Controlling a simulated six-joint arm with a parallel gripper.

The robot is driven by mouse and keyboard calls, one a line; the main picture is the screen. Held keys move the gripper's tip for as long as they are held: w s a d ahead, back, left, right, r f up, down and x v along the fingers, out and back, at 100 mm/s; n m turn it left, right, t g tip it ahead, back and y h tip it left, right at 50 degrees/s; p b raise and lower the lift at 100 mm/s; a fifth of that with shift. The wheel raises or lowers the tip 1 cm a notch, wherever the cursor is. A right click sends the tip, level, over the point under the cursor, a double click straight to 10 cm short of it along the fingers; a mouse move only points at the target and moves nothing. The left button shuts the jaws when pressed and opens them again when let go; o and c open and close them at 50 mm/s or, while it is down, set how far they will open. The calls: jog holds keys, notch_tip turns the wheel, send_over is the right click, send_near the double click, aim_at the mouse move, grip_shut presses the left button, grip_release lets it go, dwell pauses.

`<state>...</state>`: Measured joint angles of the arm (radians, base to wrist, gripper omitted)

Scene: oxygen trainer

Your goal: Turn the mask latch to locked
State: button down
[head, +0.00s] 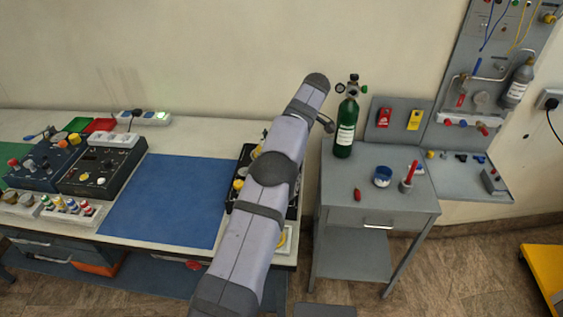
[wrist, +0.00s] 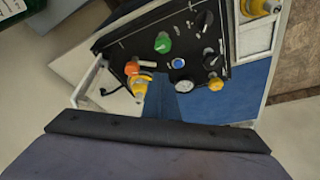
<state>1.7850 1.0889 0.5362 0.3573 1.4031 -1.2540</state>
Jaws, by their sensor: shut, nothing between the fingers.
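The black oxygen trainer panel (wrist: 205,22) fills the middle of the wrist view. It carries a green knob (wrist: 163,43), an orange knob (wrist: 132,68), a yellow fitting (wrist: 139,84), black knobs (wrist: 204,21), a blue button (wrist: 178,63) and a gauge (wrist: 183,86). I cannot tell which of these is the mask latch or how it is turned. My gripper (wrist: 163,78) is shut and empty, its narrow tip in front of the panel, close to the yellow fitting; contact is unclear. In the head view my arm hides the gripper and much of the panel (head: 245,158).
A blue mat (head: 165,200) lies left of the panel on the bench. A green gas bottle (head: 344,128) stands upright on the grey cart (head: 340,195) to the right, with a blue-and-white cup (head: 382,176). A black control box (head: 102,170) stands further left.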

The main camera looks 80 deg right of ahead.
jog(key=shift+s+d, duration=0.1)
jog(key=shift+s, duration=0.9)
jog(key=shift+p+x, duration=1.65)
jog(key=shift+x, duration=3.4)
jog(key=shift+w+m+h+b, duration=0.3)
jog(key=shift+w+m+b, duration=0.2)
jog(key=shift+m+b, duration=0.3)
jog(key=shift+w+d+m+g+h+b, duration=0.15)
jog(key=shift+w+m+g+h+b, duration=0.25)
jog(key=shift+m+b, duration=0.4)
jog(key=shift+w+d+m+b, duration=0.15)
jog(key=shift+w+m+b, duration=0.35)
jog(key=shift+m, duration=0.4)
jog(key=m+g, duration=0.1)
jog(key=m, duration=0.1)
jog(key=w+d+m, duration=0.1)
jog(key=shift+w+r+m+g+h, duration=0.1)
jog(key=shift+w+m+g+h, duration=0.15)
jog(key=shift+m+g+h, duration=0.15)
jog(key=shift+w+d, duration=0.15)
jog(key=shift+d, duration=0.15)
jog(key=shift+w, duration=0.1)
jog(key=shift+r, duration=0.1)
